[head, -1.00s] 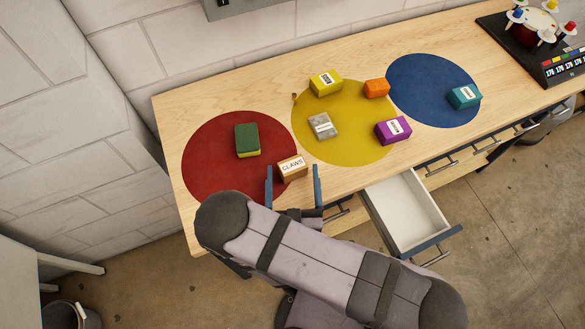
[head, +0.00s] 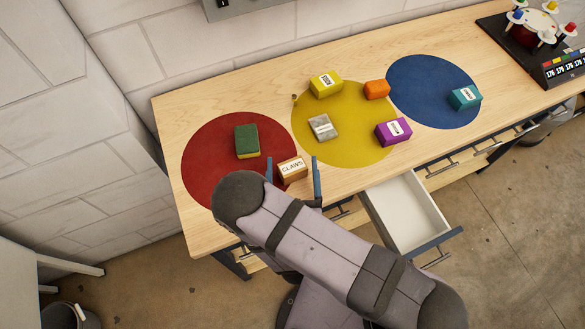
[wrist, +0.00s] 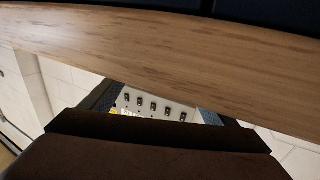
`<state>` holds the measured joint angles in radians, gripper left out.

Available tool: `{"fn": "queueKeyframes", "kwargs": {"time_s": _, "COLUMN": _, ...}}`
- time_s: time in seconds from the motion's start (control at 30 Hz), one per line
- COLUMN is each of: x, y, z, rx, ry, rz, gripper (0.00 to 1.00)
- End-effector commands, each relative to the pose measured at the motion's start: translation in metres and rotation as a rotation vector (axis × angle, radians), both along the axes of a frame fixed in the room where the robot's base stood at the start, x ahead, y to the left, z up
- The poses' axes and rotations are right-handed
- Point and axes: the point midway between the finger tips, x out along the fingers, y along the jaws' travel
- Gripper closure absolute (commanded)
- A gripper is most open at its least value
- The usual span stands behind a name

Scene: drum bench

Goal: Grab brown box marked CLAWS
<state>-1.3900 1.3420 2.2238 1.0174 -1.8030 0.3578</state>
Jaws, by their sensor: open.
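The brown box marked CLAWS (head: 292,169) stands on the wooden bench at the right edge of the red circle (head: 215,170). My gripper (head: 293,176) is open, with one blue finger on each side of the box. I cannot tell whether either finger touches it. In the wrist view a dark brown surface (wrist: 150,160), likely the box close up, fills the bottom, and parts of the fingers (wrist: 155,108) show beyond it.
A green and yellow sponge (head: 247,141) lies on the red circle. Yellow (head: 326,84), grey (head: 322,127), orange (head: 377,89) and purple (head: 393,132) blocks lie around the yellow circle. A teal box (head: 464,97) is on the blue circle. An open drawer (head: 405,215) juts out at the front.

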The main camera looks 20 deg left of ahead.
Motion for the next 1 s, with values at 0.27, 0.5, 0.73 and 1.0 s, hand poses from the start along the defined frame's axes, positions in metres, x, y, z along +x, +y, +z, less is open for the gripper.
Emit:
{"fn": "queueKeyframes", "kwargs": {"time_s": 0.27, "x": 0.0059, "y": 0.0027, "z": 0.0005, "rx": 0.0, "ry": -0.001, "rz": 0.001, "gripper": 0.19}}
{"fn": "queueKeyframes", "kwargs": {"time_s": 0.5, "x": 0.0057, "y": 0.0026, "z": 0.0004, "rx": 0.0, "ry": -0.001, "rz": 0.001, "gripper": 0.43}}
{"fn": "queueKeyframes", "kwargs": {"time_s": 0.73, "x": 0.0056, "y": 0.0026, "z": 0.0005, "rx": 0.0, "ry": -0.001, "rz": 0.001, "gripper": 0.61}}
{"fn": "queueKeyframes", "kwargs": {"time_s": 1.0, "x": 0.0056, "y": 0.0025, "z": 0.0057, "rx": 0.0, "ry": -0.001, "rz": 0.001, "gripper": 0.61}}
